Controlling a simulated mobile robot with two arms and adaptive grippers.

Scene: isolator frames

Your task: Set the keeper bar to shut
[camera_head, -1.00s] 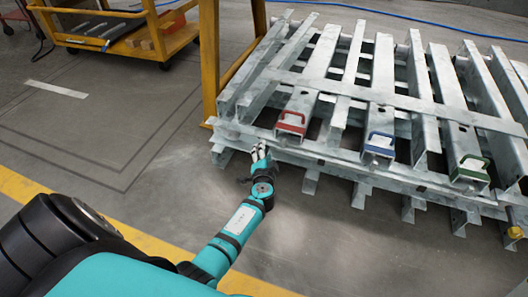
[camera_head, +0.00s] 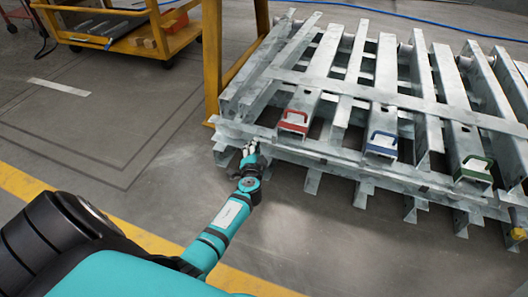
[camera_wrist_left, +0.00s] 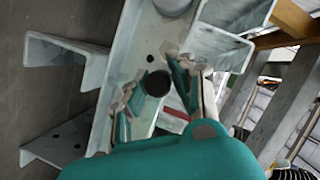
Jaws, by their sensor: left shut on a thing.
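The grey steel rack (camera_head: 408,103) stands at the right in the head view. A long grey bar (camera_head: 340,163) runs along its front side; I take it for the keeper bar, but the grey parts are hard to tell apart. My left gripper (camera_head: 249,150) is at the left end of this front side. In the left wrist view, the fingers of my left gripper (camera_wrist_left: 158,92) stand on both sides of grey steel with a dark round hole (camera_wrist_left: 157,83). The gripper is shut on it, and the exact contact is partly hidden. My right gripper is not in view.
A yellow post (camera_head: 211,60) and cart (camera_head: 125,32) stand at the left. The floor before the rack is clear.

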